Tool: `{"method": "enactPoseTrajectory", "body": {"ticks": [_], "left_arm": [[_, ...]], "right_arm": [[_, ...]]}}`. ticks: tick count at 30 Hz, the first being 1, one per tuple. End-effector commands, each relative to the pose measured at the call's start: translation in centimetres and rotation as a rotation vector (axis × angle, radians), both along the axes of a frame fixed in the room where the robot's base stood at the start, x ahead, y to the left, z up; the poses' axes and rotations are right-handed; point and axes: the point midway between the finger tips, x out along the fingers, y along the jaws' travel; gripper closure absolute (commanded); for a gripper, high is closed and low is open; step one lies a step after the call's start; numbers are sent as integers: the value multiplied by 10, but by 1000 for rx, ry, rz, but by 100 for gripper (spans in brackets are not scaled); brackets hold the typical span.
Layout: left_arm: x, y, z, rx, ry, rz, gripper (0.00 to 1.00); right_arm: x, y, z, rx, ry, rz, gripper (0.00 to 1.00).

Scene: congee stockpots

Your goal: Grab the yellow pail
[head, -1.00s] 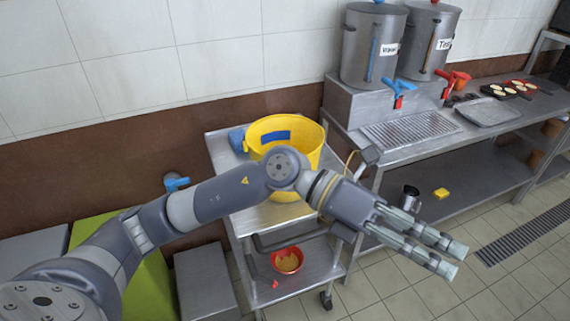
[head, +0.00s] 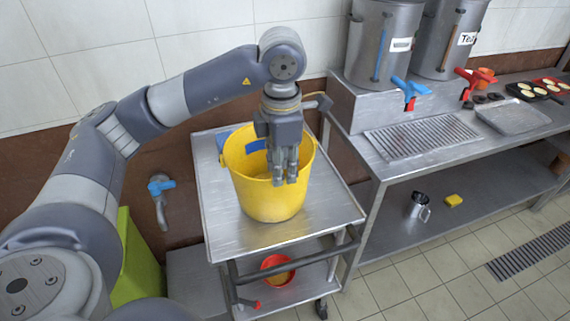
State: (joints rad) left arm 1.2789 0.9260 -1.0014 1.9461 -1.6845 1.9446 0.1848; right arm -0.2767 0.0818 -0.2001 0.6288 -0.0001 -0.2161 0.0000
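The yellow pail (head: 268,200) stands upright on the top shelf of a steel cart (head: 335,205). It has a blue patch on its inner wall. My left gripper (head: 284,180) points down at the pail, in front of its right part and rim in the head view. Its fingers look close together, but I cannot tell whether they are shut or whether they touch the pail. The gripper hides part of the rim and the inside. My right gripper is not in view.
A red bowl (head: 278,268) sits on the cart's lower shelf. A steel counter (head: 440,160) with two urns stands to the right, with a metal jug (head: 418,205) and a yellow sponge (head: 453,200) below. A blue-handled tap (head: 160,186) is on the wall at left.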

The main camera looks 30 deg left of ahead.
Motion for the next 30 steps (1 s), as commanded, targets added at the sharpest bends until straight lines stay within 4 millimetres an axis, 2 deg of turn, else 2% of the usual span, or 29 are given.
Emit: {"method": "enactPoseTrajectory", "body": {"ticks": [2, 4, 12, 15, 20, 25, 30], "left_arm": [[0, 4, 1, 13, -1, 6, 74], [0, 6, -2, 18, 2, 9, 74], [2, 8, -42, 18, 3, 10, 74], [2, 8, -51, 17, 1, 9, 74], [4, 9, -63, 17, 4, 8, 74], [8, 9, -89, 17, 4, 9, 74], [10, 10, -104, 17, 0, 9, 74]], "right_arm": [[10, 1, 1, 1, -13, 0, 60], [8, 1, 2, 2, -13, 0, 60], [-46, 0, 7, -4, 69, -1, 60], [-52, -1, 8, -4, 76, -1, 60], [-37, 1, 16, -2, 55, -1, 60], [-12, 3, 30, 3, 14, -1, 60], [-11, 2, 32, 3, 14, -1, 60]]}}
